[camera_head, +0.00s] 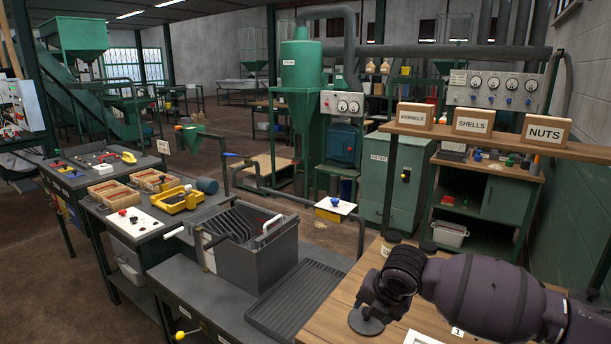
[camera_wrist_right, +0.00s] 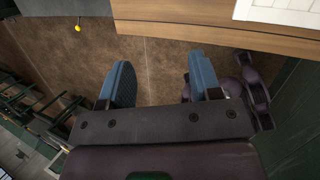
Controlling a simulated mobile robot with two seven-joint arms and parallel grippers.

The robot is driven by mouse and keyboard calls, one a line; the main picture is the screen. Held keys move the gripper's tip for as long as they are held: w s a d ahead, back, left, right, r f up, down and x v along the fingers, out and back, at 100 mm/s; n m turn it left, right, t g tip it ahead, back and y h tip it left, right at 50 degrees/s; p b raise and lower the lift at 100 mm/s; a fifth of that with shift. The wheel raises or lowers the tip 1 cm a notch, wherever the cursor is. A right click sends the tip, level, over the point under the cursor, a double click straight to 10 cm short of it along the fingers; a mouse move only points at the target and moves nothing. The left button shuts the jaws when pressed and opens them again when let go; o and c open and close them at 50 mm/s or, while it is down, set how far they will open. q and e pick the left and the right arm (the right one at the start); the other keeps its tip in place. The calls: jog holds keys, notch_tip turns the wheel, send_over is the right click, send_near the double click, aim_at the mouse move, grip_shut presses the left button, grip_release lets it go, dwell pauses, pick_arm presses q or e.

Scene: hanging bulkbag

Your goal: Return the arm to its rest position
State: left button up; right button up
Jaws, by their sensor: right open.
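My right arm (camera_head: 490,295) comes in from the lower right of the head view, over the corner of a wooden table. I cannot make out its gripper fingers in that view. In the right wrist view my right gripper (camera_wrist_right: 160,72) shows two blue fingers spread wide apart, with nothing between them. Brown floor (camera_wrist_right: 155,55) lies beyond the fingers. The edge of a wooden table (camera_wrist_right: 200,32) runs across the top of that view, apart from the fingers. My left arm and left gripper are in neither view.
The wooden table (camera_head: 335,305) is close to my right arm. A dark grey bin (camera_head: 262,268) and a ribbed tray (camera_head: 296,300) stand left of it. A shelf (camera_head: 470,137) carries KERNELS, SHELLS and NUTS signs. A yellow knob (camera_wrist_right: 78,28) shows in the wrist view.

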jog(key=w+a+r+m+t+y, duration=0.1)
jog(key=a+r+m+t+y, duration=0.55)
jog(key=m, duration=0.55)
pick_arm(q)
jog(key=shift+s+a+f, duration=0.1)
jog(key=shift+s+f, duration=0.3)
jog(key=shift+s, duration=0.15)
pick_arm(e)
jog(key=s+d+f+m+h, duration=0.4)
jog(key=s+d+f+m, duration=0.4)
jog(key=s+f, duration=0.4)
jog(key=s+d+f+m+h, duration=0.4)
jog(key=s+d+f+m, duration=0.5)
jog(key=s, duration=0.8)
notch_tip(320, 180, down, 5)
jog(key=shift+s+d+r+m+t+h, duration=0.2)
jog(key=shift+s+d+m+t+h, duration=0.2)
jog(key=shift+d, duration=0.85)
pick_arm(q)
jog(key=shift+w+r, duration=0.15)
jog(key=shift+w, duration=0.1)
pick_arm(e)
jog(key=shift+c, duration=0.3)
